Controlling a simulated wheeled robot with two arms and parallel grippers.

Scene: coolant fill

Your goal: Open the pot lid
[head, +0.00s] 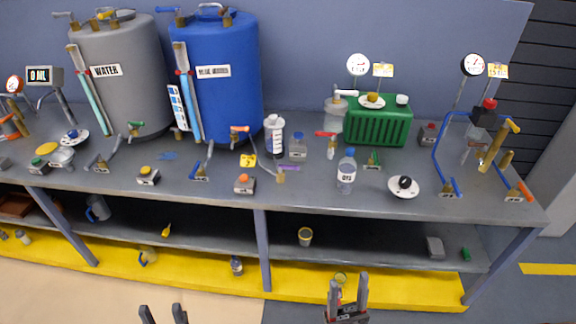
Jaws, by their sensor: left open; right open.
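No thing in the head view is clearly a pot with a lid on it. A white disc with a black knob (404,186), lid-like, lies on the front right of the bench. A green ribbed box (378,122) at the back right has round caps on top. My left gripper (164,312) is at the bottom edge, open and empty, in front of the bench. My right gripper (347,292) is open and empty, low before the yellow base strip. Both are apart from everything on the bench.
A grey tank marked WATER (118,70) and a blue tank (222,80) stand at the back left. Bottles (346,174), several valves and gauges (358,64) crowd the bench (320,200). A lower shelf (370,250) holds a few small items. The floor at front is clear.

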